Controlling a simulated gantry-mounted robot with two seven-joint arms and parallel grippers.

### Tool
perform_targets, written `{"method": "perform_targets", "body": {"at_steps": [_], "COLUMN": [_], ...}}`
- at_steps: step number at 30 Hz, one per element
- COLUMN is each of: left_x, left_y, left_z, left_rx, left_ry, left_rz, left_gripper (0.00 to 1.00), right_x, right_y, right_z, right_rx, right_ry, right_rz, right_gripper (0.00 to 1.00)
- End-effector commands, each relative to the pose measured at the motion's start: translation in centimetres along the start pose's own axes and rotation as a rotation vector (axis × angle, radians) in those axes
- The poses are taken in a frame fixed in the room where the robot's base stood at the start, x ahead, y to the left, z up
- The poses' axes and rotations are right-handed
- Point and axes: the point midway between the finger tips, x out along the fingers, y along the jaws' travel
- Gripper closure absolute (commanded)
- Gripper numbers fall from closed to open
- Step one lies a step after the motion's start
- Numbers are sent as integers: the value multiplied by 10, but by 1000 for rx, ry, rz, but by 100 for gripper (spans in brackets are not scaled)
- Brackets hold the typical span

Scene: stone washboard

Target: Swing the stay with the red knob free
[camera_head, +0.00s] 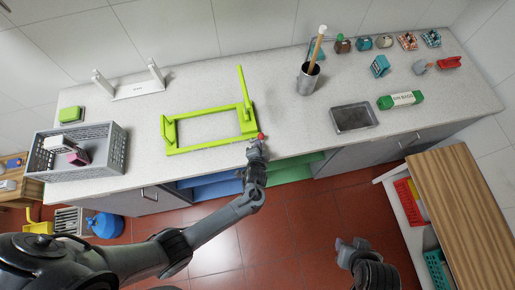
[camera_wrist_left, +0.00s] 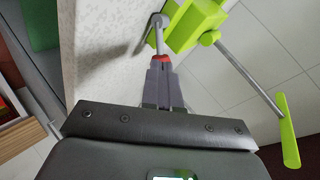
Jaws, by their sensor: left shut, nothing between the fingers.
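A lime green frame (camera_head: 205,128) stands on the counter, with a tall green post at its right end. The red knob (camera_head: 260,136) is at the frame's front right corner. In the left wrist view the knob (camera_wrist_left: 161,58) sits on the end of a short grey stay (camera_wrist_left: 157,32) beside a green block (camera_wrist_left: 195,22). My left gripper (camera_head: 256,146) is shut, its fingertips right at the knob; nothing is between the fingers, and whether they touch it I cannot tell. My right gripper (camera_head: 346,246) is low over the floor, away from the counter; its jaws are unclear.
A grey crate (camera_head: 115,150) stands at the counter's left.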

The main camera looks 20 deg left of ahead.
Motion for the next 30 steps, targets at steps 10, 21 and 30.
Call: {"method": "perform_targets", "body": {"at_steps": [10, 21, 30], "left_x": [-57, -109, -118], "left_y": [-2, -2, -3], "left_z": [-3, -5, -6], "left_rx": [-2, -1, 0], "left_ry": [1, 0, 0], "left_rz": [1, 1, 1], "left_gripper": [100, 100, 100], "right_x": [-22, -19, -19], "right_y": [2, 1, 0], "right_z": [-6, -6, -6], "right_rx": [-7, -2, 3], "right_ry": [0, -2, 0], "right_rz": [6, 1, -3], "right_gripper": [57, 57, 57]}}
